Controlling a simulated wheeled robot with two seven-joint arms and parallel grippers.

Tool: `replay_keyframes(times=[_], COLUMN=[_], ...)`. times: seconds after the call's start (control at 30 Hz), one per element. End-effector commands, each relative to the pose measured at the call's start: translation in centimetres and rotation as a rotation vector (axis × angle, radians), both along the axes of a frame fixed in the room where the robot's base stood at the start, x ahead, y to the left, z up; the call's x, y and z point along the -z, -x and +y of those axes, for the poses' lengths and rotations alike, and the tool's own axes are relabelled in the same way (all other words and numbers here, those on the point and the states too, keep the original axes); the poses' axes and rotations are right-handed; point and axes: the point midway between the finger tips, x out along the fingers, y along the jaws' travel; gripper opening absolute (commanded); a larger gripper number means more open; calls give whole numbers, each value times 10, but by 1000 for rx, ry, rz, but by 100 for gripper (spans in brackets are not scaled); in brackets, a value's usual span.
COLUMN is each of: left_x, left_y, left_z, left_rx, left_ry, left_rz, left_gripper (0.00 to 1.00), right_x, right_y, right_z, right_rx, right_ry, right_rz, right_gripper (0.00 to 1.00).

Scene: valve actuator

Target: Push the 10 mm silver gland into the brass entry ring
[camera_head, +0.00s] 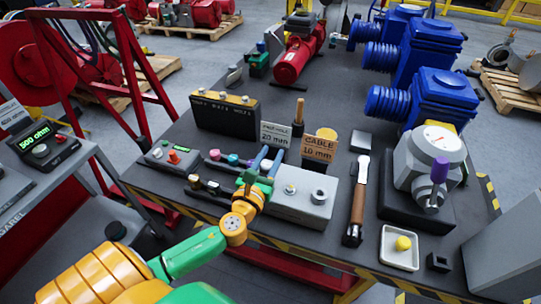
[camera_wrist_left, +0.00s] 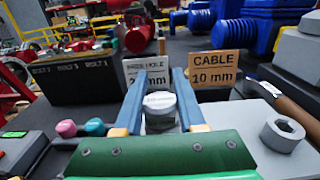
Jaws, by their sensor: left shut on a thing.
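My left gripper (camera_head: 267,160) reaches over the near part of the table, at the left end of a grey block (camera_head: 300,208). In the left wrist view its two blue fingers (camera_wrist_left: 158,100) are closed on the sides of a short silver cylinder (camera_wrist_left: 160,104) with marks on its top, which looks like the gland. A silver hex piece with a round hole stands on the block in the head view (camera_head: 318,196) and the left wrist view (camera_wrist_left: 283,134). I cannot pick out the brass entry ring with certainty. My right gripper is not in view.
A "CABLE 10 mm" sign (camera_head: 319,148) and a "20 mm" sign (camera_head: 274,135) stand behind the block. A black box (camera_head: 226,116) is at the back left. A wood-handled tool (camera_head: 357,203), a white tray (camera_head: 387,257) and a valve actuator (camera_head: 436,147) are to the right.

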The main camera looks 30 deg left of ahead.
Motion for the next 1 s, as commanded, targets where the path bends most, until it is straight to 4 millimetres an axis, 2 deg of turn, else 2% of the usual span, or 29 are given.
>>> replay_keyframes(times=[0.57, 0.6, 0.7, 1.0], left_x=[16, 15, 14, 15], left_y=[0, 0, 0, 1], left_z=[0, 0, 0, 0], left_rx=[0, 0, 0, 0], left_ry=[1, 1, 1, 0], left_rz=[0, 0, 0, 1], left_gripper=[0, 47, 74, 74], right_x=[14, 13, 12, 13], right_y=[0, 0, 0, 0], right_z=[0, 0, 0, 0], right_rx=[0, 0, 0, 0], right_ry=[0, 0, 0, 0], right_rz=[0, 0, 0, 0], right_gripper=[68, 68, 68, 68])
